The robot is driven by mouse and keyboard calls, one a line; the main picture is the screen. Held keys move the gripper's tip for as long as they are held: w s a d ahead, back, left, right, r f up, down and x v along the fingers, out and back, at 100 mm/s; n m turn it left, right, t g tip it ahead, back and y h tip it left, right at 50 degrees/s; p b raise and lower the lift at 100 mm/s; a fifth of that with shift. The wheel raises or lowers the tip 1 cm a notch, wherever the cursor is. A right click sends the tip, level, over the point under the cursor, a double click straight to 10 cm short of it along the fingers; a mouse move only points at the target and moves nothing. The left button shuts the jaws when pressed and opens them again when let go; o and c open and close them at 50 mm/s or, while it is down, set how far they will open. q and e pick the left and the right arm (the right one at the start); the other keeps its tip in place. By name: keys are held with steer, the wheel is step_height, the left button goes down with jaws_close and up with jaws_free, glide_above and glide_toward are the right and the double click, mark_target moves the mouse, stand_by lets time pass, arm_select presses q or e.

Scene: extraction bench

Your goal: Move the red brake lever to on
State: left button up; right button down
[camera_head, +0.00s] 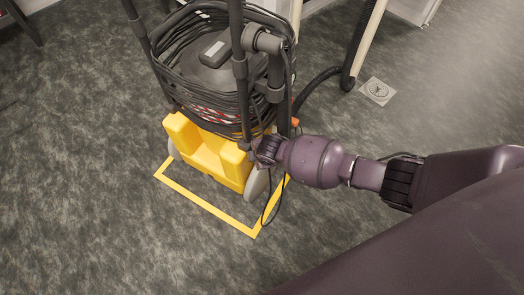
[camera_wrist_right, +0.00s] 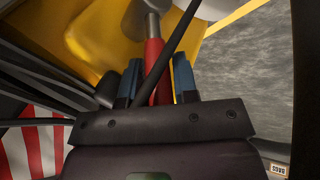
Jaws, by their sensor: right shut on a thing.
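The red brake lever (camera_wrist_right: 154,62) shows in the right wrist view, with a grey metal shaft (camera_wrist_right: 152,25) at its far end. My right gripper (camera_wrist_right: 157,78) is shut on the lever, one blue-tipped finger on each side. A thin black cable (camera_wrist_right: 172,50) crosses in front of the lever between the fingers. In the head view my right gripper (camera_head: 263,150) is low beside the wheeled machine's yellow base (camera_head: 208,150); the lever is hidden there. The lever's on or off marking cannot be seen. My left gripper is not in view.
The machine carries a thick coil of black cable (camera_head: 170,75), and a loose cable loop hangs by my gripper. It stands within a yellow floor outline (camera_head: 208,208). A black hose (camera_head: 318,82) runs behind it. Carpet is clear to the left and front.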

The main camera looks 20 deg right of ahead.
steer(key=shift+s+a+f+n+t+h, duration=0.15)
steer(key=shift+s+a+f+t+h, duration=0.15)
steer(key=shift+f+t+h, duration=0.2)
steer(key=shift+s+a+f+n+t+h, duration=0.15)
steer(key=shift+a+f+n+t+h, duration=0.2)
steer(key=shift+h, duration=0.3)
steer(key=shift+s+a+f+t+h, duration=0.2)
steer(key=shift+s+f+t+h, duration=0.05)
steer(key=shift+f+t+h, duration=0.25)
steer(key=shift+f+h+b, duration=0.1)
steer(key=shift+h+b, duration=0.2)
steer(key=shift+h, duration=0.05)
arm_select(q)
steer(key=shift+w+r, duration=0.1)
arm_select(e)
steer(key=shift+t, duration=0.35)
steer(key=c, duration=1.2)
jaws_free()
steer(key=shift+f, duration=0.1)
steer(key=shift+o, duration=0.2)
steer(key=shift+a, duration=0.1)
